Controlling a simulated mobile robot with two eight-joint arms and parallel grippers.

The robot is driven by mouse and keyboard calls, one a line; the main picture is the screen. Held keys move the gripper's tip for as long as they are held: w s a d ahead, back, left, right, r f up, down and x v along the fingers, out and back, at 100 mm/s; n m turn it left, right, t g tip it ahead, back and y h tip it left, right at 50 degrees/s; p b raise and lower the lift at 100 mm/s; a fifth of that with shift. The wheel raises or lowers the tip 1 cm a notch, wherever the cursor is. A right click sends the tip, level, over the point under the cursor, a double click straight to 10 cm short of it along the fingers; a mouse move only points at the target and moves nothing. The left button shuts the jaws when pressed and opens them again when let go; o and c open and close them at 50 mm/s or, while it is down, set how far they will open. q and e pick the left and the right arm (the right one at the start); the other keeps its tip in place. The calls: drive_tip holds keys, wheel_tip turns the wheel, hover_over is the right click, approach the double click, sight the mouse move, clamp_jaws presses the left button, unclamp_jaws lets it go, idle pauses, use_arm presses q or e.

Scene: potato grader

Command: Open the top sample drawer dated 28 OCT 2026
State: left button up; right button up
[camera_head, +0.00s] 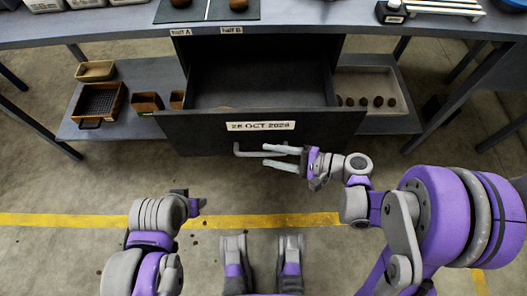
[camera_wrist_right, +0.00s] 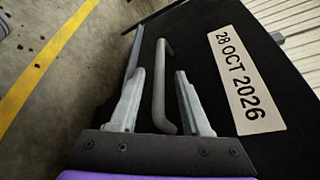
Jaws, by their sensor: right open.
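The dark top drawer (camera_head: 300,118) is pulled well out under the table, and its empty-looking inside (camera_head: 262,82) shows from above. Its front bears a white label reading 28 OCT 2026 (camera_head: 261,126), also clear in the right wrist view (camera_wrist_right: 243,80). A grey bar handle (camera_head: 243,153) stands on the front below the label. My right gripper (camera_head: 268,155) is open at the handle; in the right wrist view the bar (camera_wrist_right: 160,95) lies between the two fingers, with gaps visible on both sides. My left gripper (camera_head: 193,203) is low at left, away from the drawer; its fingers are unclear.
The grey table (camera_head: 120,28) spans the top. A lower shelf holds brown trays (camera_head: 98,103) at left and a pale tray with several potatoes (camera_head: 372,88) at right. A yellow line (camera_head: 75,220) crosses the floor. Floor before the drawer is mostly clear.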

use_arm(q)
drive_tip(key=shift+r+p, duration=0.35)
drive_tip(key=shift+r, duration=0.2)
use_arm(e)
drive_tip(key=v, duration=0.7)
drive_tip(key=shift+s+d, duration=0.15)
drive_tip(key=shift+d, duration=0.1)
drive_tip(key=shift+r, duration=0.1)
drive_tip(key=s+f+n+g+h, duration=0.25)
drive_tip(key=s+n+h, duration=0.2)
drive_tip(key=h, duration=0.35)
drive_tip(key=s+d+r+n+t+h, duration=0.1)
drive_tip(key=s+d+n+t+h, duration=0.1)
drive_tip(key=s+d+n+h, duration=0.45)
use_arm(q)
wheel_tip(320, 180, up, 21)
drive_tip(key=w+t+p, duration=0.1)
drive_tip(key=p, duration=1.7)
drive_tip(key=shift+w, duration=0.3)
use_arm(e)
wheel_tip(320, 180, up, 22)
drive_tip(key=w, duration=0.2)
drive_tip(key=shift+w+d+f+m+t, duration=0.2)
drive_tip(key=shift+w+d+m+t, duration=0.15)
drive_tip(key=shift+t, duration=0.1)
